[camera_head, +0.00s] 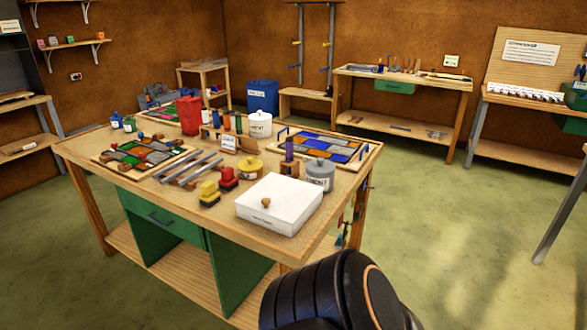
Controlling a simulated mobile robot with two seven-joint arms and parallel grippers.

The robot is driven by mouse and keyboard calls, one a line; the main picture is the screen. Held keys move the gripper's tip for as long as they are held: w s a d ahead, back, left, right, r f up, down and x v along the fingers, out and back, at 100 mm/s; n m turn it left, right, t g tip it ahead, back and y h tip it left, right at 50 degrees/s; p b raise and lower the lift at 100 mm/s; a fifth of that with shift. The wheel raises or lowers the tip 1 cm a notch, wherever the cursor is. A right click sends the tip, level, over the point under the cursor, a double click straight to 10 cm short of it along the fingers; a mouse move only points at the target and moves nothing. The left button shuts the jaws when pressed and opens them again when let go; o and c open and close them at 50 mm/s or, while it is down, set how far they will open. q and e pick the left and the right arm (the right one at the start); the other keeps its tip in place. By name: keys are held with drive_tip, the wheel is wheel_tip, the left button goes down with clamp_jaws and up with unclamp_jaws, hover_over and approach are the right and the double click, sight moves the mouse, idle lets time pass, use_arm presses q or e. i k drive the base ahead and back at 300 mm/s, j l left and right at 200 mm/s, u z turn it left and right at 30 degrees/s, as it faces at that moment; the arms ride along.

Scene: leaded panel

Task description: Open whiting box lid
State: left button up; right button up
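The whiting box (290,210) is a low white box near the right front corner of the wooden workbench. Its flat white lid (285,192) is on, and a round brown wooden knob (266,202) stands on the lid toward its left side. Small dark lettering on the front wall is too small to read surely. Neither of my grippers is in view. A black part of my own arm with an orange ring shows at the bottom, in front of the bench's near right corner and apart from the box.
A grey lidded tin (320,175) stands just behind the box. Leaded panels (145,153) lie farther back. Green floor right of the workbench (225,231) is clear.

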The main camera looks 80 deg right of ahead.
sight(284, 199)
drive_tip(key=z, duration=2.45)
